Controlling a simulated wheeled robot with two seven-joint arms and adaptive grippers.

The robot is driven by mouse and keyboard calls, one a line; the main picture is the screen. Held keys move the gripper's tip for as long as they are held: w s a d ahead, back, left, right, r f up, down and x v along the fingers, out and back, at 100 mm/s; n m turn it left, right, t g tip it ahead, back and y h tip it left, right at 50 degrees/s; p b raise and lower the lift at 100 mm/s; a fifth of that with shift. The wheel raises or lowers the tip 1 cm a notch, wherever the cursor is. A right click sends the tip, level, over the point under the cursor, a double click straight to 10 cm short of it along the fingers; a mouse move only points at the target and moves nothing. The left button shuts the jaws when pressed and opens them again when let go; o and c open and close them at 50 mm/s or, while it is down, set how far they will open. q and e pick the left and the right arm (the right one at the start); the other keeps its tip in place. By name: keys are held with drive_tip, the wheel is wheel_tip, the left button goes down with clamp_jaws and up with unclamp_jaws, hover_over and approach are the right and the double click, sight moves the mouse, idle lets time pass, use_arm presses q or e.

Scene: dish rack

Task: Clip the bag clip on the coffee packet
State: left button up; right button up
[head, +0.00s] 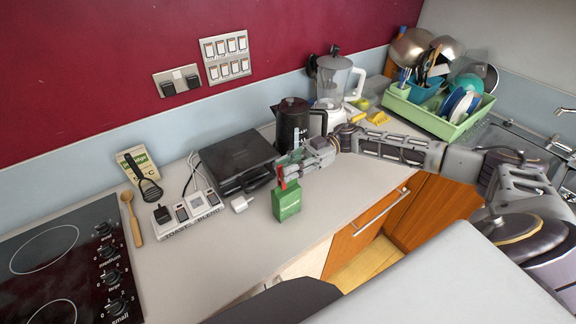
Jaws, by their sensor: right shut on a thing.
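The green coffee packet (287,205) stands upright on the worktop, near its front edge. A small red piece, which looks like the bag clip (283,185), is at the top of the packet. My right gripper (282,174) reaches in from the right, just above the packet, with its fingertips at the red clip. It is shut on the clip. The fingers partly hide the clip and the packet's top, so I cannot tell whether the clip's jaws are around the packet's edge. My left gripper is not in view.
Behind the packet is a black sandwich toaster (237,160), with a black kettle (293,120) and a blender (336,82) farther back. A multi-socket block (187,211), a wooden spoon (132,217) and the hob (70,262) are left. A green dish rack (440,120) stands right.

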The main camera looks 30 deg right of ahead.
drive_tip(key=shift+f, duration=0.2)
idle(0.3)
drive_tip(key=o, duration=1.5)
drive_tip(key=shift+o, duration=0.2)
drive_tip(key=shift+d, duration=0.45)
drive_tip(key=shift+w+d+b, duration=0.15)
drive_tip(key=shift+d, duration=0.85)
drive_tip(key=shift+w+d+b, duration=0.2)
drive_tip(key=shift+d, duration=0.75)
drive_tip(key=shift+w+d+b, duration=0.15)
drive_tip(key=shift+d, duration=0.85)
drive_tip(key=shift+d, duration=0.1)
drive_tip(key=shift+s, duration=0.1)
